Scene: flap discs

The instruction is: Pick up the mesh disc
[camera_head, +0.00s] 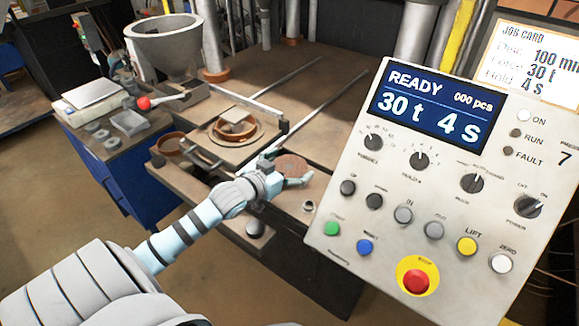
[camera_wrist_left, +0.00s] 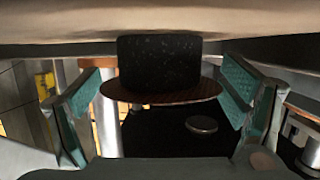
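The mesh disc (camera_head: 291,165) is a thin, round, reddish-brown disc near the middle of the head view. My left gripper (camera_head: 288,168) has one finger on each side of it. In the left wrist view the disc (camera_wrist_left: 160,98) lies flat between the two widely spaced teal finger pads. Its rim comes very close to both pads, and I cannot tell whether they touch it. A dark speckled block (camera_wrist_left: 158,62) covers part of the disc there; I cannot tell what it is. My right gripper is not in view.
The control panel (camera_head: 450,140) fills the right side and stands close to the left gripper. The press bench (camera_head: 300,95) lies behind it, with a square piece in a round mould (camera_head: 235,124).

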